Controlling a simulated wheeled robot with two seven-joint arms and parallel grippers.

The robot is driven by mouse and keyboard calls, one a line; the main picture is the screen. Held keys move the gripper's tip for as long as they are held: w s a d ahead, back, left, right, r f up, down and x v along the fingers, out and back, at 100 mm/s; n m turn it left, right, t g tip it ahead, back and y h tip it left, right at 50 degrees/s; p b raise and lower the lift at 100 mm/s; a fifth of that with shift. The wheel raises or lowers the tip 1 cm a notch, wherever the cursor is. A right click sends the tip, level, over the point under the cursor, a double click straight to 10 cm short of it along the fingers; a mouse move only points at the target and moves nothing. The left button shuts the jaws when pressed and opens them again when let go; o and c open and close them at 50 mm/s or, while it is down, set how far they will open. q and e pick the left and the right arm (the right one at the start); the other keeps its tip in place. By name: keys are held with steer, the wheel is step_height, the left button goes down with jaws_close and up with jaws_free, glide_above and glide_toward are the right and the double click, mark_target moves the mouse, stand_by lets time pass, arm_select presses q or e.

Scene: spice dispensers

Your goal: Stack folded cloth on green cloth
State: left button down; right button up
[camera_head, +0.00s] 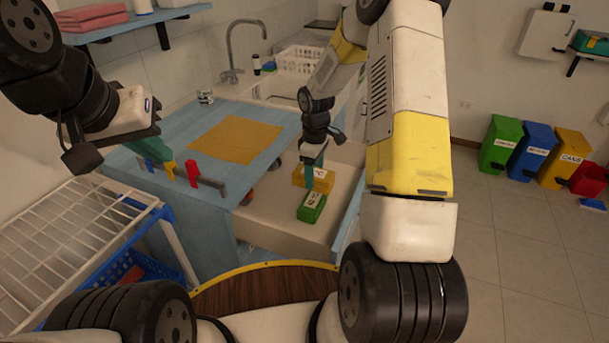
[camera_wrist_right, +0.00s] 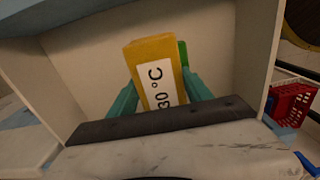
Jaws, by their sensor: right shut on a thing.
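A yellow folded cloth (camera_head: 324,180) with a white label is over the open drawer; its label reads "30 °C" in the right wrist view (camera_wrist_right: 153,66). My right gripper (camera_wrist_right: 160,98) is shut on it, with teal fingers at its two sides. A green folded cloth (camera_head: 311,209) with a white label lies in the drawer, just in front of the yellow one in the head view. Only a green strip (camera_wrist_right: 183,54) shows behind the yellow cloth in the wrist view. I cannot tell if the two cloths touch. My left gripper (camera_head: 154,149) is over the blue table's left edge; its fingers overlap in view.
The open drawer (camera_head: 273,225) has raised walls around the cloths. A flat mustard cloth (camera_head: 235,141) lies on the blue table (camera_head: 180,122). A white wire rack (camera_head: 70,235) stands at left.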

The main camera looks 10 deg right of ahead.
steer(key=shift+f, duration=3.15)
steer(key=o, duration=1.5)
steer(key=shift+f, duration=0.1)
steer(key=shift+c, duration=0.2)
